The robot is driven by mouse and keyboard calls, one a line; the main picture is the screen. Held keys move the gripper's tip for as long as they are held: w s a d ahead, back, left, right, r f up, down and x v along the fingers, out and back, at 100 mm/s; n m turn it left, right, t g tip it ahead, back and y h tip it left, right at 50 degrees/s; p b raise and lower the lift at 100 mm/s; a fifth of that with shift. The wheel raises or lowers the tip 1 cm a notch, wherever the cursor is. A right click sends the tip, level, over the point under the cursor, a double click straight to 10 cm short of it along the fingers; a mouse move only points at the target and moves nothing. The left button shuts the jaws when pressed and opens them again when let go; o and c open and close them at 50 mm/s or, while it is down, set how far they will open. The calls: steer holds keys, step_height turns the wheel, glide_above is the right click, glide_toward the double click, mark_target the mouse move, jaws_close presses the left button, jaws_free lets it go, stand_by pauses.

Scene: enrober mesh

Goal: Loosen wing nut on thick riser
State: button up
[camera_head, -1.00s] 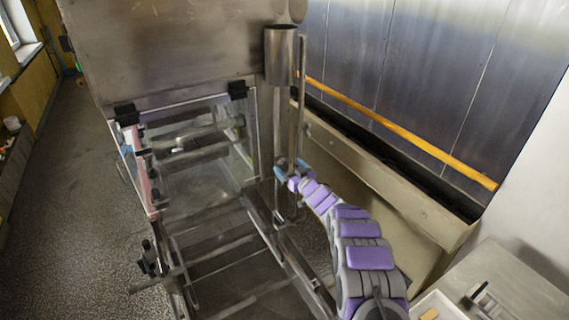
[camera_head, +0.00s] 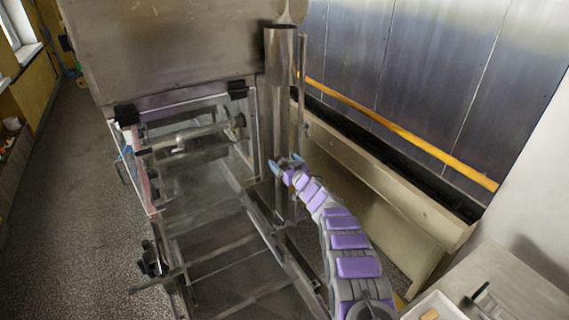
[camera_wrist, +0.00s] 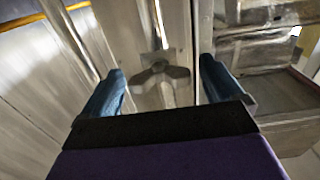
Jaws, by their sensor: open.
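The thick riser (camera_head: 279,90) is a wide upright metal pipe at the machine's right front corner. It also shows in the wrist view (camera_wrist: 178,30), running up behind the nut. The wing nut (camera_wrist: 158,77) is grey with rounded lobes and sits on the riser side, in the middle of the wrist view. My gripper (camera_head: 286,164) is at the riser in the head view. In the wrist view my gripper (camera_wrist: 160,88) has its blue fingers open, one on each side of the wing nut, apart from it. In the head view the nut is too small to make out.
A thinner upright rod (camera_head: 301,90) stands right of the riser. The machine's open frame with rails (camera_head: 215,235) lies to the left. A long beige trough (camera_head: 390,180) runs along the right wall. A white tray (camera_head: 440,300) stands at lower right. Speckled floor is clear at left.

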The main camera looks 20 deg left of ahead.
steer(key=c, duration=1)
steer(key=shift+c, duration=0.2)
